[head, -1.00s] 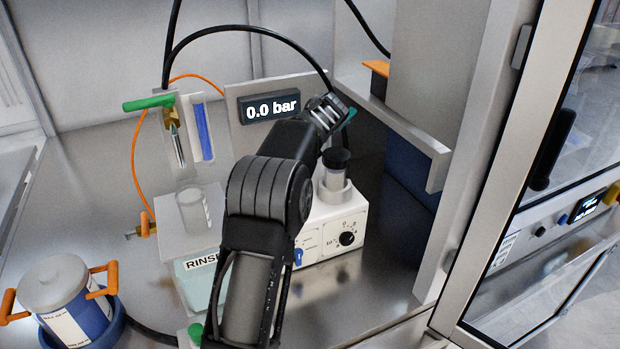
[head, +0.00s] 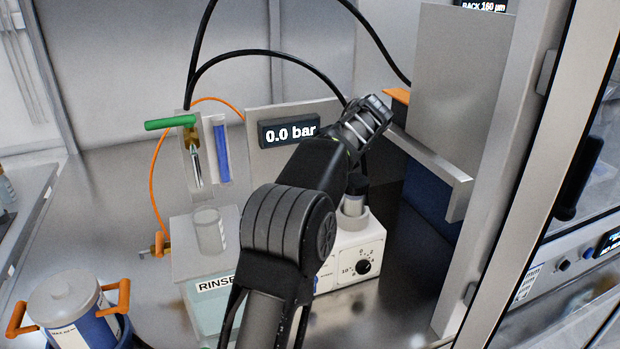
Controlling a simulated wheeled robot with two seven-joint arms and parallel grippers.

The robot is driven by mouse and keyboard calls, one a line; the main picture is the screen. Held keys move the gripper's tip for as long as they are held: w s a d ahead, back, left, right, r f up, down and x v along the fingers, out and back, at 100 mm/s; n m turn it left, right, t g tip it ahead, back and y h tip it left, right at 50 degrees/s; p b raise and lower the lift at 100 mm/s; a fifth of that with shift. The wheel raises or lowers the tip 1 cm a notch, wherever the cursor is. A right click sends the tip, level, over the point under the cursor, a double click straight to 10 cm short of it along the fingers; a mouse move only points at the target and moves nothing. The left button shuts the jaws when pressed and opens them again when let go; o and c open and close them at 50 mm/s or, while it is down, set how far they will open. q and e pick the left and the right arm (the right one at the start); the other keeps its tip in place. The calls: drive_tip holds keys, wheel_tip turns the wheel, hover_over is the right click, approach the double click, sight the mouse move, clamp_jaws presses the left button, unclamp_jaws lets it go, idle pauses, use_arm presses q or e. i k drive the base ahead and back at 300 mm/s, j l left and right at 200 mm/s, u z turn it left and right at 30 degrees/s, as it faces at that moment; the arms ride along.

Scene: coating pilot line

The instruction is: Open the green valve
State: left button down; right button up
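The green valve (head: 170,123) stands at the left of the pressure display, with its green lever lying roughly level and pointing left from a brass body. A slim metal nozzle hangs below the body. The display (head: 289,132) reads 0.0 bar. My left gripper (head: 371,119) is right of the display, well apart from the valve and high over the white dial unit. Its fingertips are hidden or too unclear to show whether it is open or shut. My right gripper is not in view.
A clear cup (head: 208,230) stands on the box marked RINSE (head: 207,300). A white dial unit (head: 350,258) stands behind my arm. A lidded pot (head: 68,306) with orange handles is front left. A metal bar (head: 430,160) juts out at right. Space left of the valve is clear.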

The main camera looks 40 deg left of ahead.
sight(187, 121)
drive_tip(key=k+l, duration=0.35)
drive_tip(key=l, duration=0.15)
drive_tip(key=k+l, duration=0.4)
drive_tip(key=l, duration=0.1)
